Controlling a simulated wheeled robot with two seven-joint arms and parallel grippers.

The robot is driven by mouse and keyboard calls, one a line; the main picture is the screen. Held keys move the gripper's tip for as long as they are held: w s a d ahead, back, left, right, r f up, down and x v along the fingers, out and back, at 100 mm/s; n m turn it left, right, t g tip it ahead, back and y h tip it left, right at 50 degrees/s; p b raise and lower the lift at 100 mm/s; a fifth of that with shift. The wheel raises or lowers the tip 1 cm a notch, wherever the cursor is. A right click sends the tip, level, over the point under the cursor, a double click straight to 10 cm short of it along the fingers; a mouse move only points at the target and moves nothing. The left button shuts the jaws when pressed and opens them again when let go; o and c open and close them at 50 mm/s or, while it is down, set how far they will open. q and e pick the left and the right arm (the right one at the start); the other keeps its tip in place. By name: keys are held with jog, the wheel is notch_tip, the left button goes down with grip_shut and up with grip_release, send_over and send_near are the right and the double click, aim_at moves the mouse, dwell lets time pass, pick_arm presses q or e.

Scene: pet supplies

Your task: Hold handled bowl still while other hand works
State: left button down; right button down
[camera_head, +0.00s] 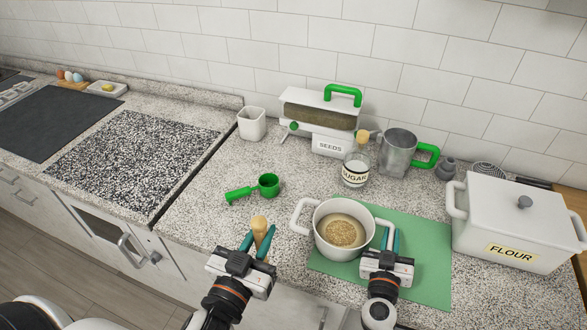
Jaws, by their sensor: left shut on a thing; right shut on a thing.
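The white handled bowl (318,241) stands on the green mat (432,262) near the counter's front edge. It holds a tan mix with a grainy mound in its middle. My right gripper (390,241) is shut on the bowl's right handle. The bowl's left handle is free. My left gripper (259,241) is shut on a wooden tool (259,226) to the left of the bowl, apart from it. Only the tool's rounded upper part shows; its lower part is hidden by the gripper.
A green scoop (268,185) lies behind the bowl to the left. A seed dispenser (325,115), sugar jar (356,170) and metal mug (397,154) stand behind. A flour box (515,222) stands close on the right.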

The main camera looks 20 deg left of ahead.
pick_arm(q)
jog(key=w+d+r+m+g+h, duration=0.25)
jog(key=w+d+r+h, duration=0.25)
jog(key=w+d, duration=0.25)
jog(key=w+d+r+m+g+h, duration=0.1)
jog(key=w+d+r+m+h, duration=0.4)
jog(key=w, duration=0.3)
notch_tip(320, 180, down, 11)
jog(key=shift+w+d+n, duration=0.15)
jog(key=shift+d+n, duration=0.2)
jog(key=shift+t, duration=0.25)
dwell(0.4)
